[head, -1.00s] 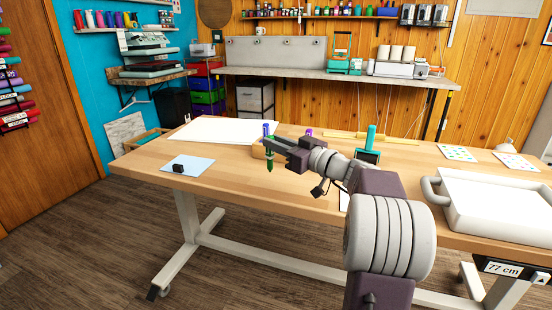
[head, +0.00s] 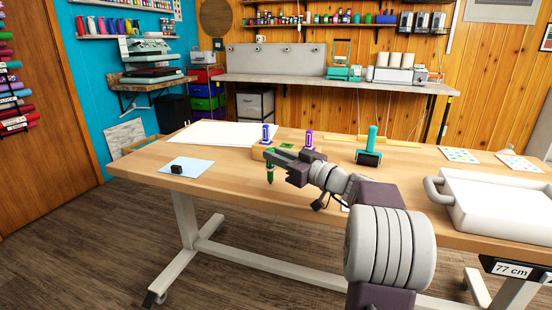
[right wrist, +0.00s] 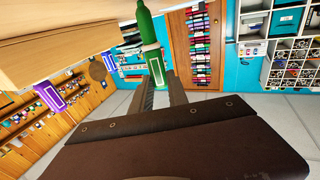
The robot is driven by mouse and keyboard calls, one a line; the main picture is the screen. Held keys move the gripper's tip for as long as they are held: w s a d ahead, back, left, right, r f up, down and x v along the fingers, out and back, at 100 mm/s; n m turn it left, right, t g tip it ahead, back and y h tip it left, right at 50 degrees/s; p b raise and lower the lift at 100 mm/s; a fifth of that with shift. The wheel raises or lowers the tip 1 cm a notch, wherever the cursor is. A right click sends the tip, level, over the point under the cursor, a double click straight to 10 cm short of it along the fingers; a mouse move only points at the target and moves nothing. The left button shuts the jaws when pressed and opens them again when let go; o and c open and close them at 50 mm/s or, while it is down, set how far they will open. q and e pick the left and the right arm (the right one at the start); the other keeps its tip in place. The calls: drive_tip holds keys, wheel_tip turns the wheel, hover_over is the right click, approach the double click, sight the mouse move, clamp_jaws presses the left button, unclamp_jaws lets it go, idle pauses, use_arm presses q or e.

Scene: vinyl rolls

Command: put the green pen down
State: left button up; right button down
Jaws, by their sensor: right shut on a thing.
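The green pen (head: 269,174) hangs roughly upright in my right gripper (head: 270,155), just in front of the wooden block's left end. In the right wrist view the pen (right wrist: 150,38) sits between the two fingers, which are shut on it. The wooden block (head: 259,152) stands on the table behind the gripper. A blue pen (head: 266,133) and a purple pen (head: 309,139) stand upright in it, with a green patch on its top between them. My right gripper partly hides the block. My left gripper is not in view.
A pale blue mat (head: 200,165) with a small black object (head: 177,169) lies at the table's left. A teal-handled roller (head: 370,147) stands right of the block. A white tray (head: 500,205) fills the right side. The table's front left is clear.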

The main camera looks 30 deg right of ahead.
drive_tip(key=shift+f+b, duration=0.45)
drive_tip(key=shift+f, duration=0.4)
drive_tip(key=c, duration=1.3)
unclamp_jaws()
drive_tip(key=p+v, duration=0.1)
drive_tip(key=v, duration=0.3)
drive_tip(key=r+p+v, duration=0.1)
drive_tip(key=v, duration=0.3)
drive_tip(key=r+p+v, duration=0.1)
drive_tip(key=v, duration=0.3)
drive_tip(key=shift+p, duration=0.35)
